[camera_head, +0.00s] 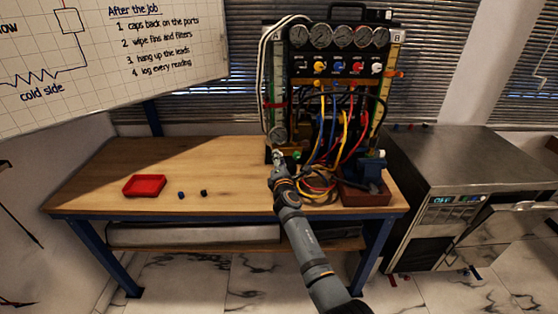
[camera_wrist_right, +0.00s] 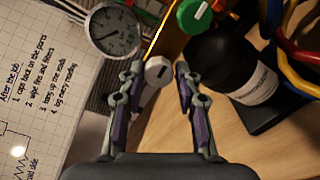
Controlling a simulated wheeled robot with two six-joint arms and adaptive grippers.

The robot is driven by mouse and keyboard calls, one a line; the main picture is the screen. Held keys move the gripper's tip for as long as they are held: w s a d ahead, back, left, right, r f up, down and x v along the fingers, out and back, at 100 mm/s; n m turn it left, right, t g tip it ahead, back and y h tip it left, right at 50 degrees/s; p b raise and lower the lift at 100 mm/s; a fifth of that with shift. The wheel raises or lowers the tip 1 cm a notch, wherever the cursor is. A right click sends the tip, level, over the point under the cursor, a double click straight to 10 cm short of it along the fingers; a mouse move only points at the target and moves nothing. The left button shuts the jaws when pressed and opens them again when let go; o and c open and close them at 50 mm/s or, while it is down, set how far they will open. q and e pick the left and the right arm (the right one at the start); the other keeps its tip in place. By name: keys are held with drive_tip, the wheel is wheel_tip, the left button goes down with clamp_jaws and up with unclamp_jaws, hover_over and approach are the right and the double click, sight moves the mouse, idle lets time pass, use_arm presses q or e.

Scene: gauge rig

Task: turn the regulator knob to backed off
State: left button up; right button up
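In the right wrist view, a pale grey round knob (camera_wrist_right: 158,71) with a dark mark sits between my fingertips, beside a brass-coloured body. I take it to be the regulator knob. My right gripper (camera_wrist_right: 159,72) is open, one finger on each side of the knob, with a small gap showing at both sides. In the head view, my right gripper (camera_head: 279,158) reaches the lower left of the gauge rig, and hides most of the knob. A round gauge (camera_wrist_right: 115,31) is up and left of the knob; it also shows in the head view (camera_head: 278,134). My left gripper is not in view.
A green knob (camera_wrist_right: 195,16) and a black cylinder with a white label (camera_wrist_right: 243,70) are close to the right finger. Coloured hoses (camera_head: 325,183) hang to the right. A red tray (camera_head: 145,186) and two small dark caps lie on the bench's left, otherwise clear.

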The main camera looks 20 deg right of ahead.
drive_tip(key=shift+o, duration=1.3)
drive_tip(key=shift+s, duration=0.1)
drive_tip(key=s+a, duration=0.1)
drive_tip(key=s, duration=0.6)
drive_tip(key=shift+a, duration=0.2)
drive_tip(key=shift+s, duration=0.1)
